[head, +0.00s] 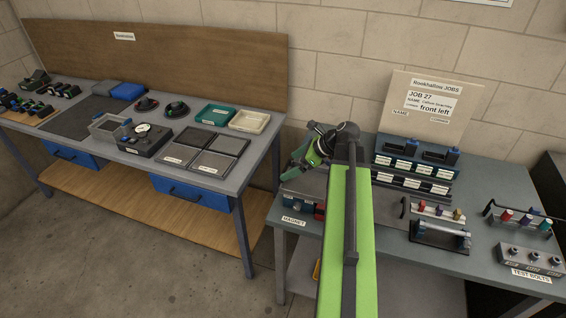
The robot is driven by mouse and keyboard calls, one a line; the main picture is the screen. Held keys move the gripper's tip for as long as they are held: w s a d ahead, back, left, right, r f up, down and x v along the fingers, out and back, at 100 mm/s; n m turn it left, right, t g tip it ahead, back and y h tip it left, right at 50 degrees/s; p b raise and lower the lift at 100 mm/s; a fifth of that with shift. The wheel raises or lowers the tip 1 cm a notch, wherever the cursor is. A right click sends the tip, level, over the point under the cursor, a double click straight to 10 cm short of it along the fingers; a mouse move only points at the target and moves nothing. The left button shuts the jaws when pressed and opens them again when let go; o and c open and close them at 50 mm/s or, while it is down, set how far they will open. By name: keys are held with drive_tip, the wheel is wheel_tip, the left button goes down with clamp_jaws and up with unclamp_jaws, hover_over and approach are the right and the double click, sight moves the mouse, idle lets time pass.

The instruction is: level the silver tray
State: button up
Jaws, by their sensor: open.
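No tray that is plainly the silver one can be picked out. My gripper (290,172) is open, green and black, above the left end of this bench. It looks empty and is well left of the racks. My green arm hides the bench's left middle part.
A job board (425,105) reads "JOB 27" and "front left". A labelled dark shelf unit (413,170) stands before it. A "TEST BOLTS" block (530,258) sits at the front right. The left bench (245,165) holds trays, a gauge box and tools. A floor gap separates the benches.

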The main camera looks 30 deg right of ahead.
drive_tip(key=p+v, duration=0.6)
drive_tip(key=v, duration=0.5)
drive_tip(key=w+a+f+n+g+y+b, duration=0.1)
drive_tip(key=w+a+f+n, duration=0.1)
drive_tip(key=w+a, duration=0.35)
drive_tip(key=w+a+f+n+g+y+b, duration=0.1)
drive_tip(key=w+a+b, duration=0.1)
drive_tip(key=a, duration=0.7)
drive_tip(key=s+a+f+n+g+h+b, duration=0.1)
drive_tip(key=a+f+n+g, duration=0.1)
drive_tip(key=a+f+n, duration=0.45)
drive_tip(key=s+a+f+n+g+h+b, duration=0.15)
drive_tip(key=a+n, duration=0.25)
drive_tip(key=a, duration=0.6)
drive_tip(key=a+f+n+g+h+b, duration=0.25)
drive_tip(key=a+n, duration=0.35)
drive_tip(key=a, duration=0.3)
drive_tip(key=d+n, duration=0.1)
drive_tip(key=n, duration=0.2)
drive_tip(key=d+n+h, duration=0.1)
drive_tip(key=d+n, duration=0.1)
drive_tip(key=n, duration=0.1)
drive_tip(key=s+d+n+t+h+p, duration=0.1)
drive_tip(key=d+n, duration=0.1)
drive_tip(key=n, duration=0.1)
drive_tip(key=shift+f, duration=0.3)
